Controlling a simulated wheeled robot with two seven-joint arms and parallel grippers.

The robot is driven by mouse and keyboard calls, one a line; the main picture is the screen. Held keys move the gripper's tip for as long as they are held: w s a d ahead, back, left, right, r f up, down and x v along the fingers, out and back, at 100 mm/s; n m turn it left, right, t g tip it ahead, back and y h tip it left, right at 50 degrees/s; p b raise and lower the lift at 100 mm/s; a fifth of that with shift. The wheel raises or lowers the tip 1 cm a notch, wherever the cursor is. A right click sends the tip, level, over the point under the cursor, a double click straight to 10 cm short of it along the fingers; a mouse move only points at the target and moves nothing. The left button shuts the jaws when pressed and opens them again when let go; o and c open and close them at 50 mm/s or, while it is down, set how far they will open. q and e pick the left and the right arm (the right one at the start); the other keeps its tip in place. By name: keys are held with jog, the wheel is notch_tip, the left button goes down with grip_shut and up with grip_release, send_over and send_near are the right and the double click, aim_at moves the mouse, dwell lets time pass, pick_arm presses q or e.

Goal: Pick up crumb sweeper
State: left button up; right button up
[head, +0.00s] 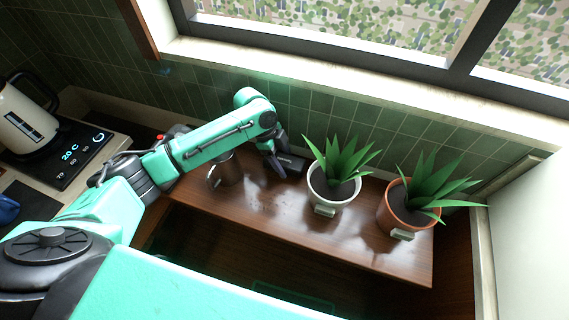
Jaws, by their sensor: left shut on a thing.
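The crumb sweeper (293,162) appears as a small dark grey block at the back of the brown wooden shelf, just left of the white plant pot. My left gripper (279,166) points down at it from the left, with its dark fingers shut on the sweeper's left part. The fingers hide some of it, and I cannot tell whether it touches the shelf. My right gripper is not in view.
A white pot (333,190) and a terracotta pot (407,207), both with spiky plants, stand right of the gripper. A metal mug (226,172) stands left, below my forearm. A kettle (27,112) is far left. The green tiled wall (384,130) rises close behind. The shelf's front middle is clear.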

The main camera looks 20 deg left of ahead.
aim_at(284, 160)
pick_arm(q)
notch_tip(284, 160, up, 20)
jog(key=b, duration=0.2)
jog(key=shift+f+b, duration=0.25)
jog(key=shift+b, duration=0.15)
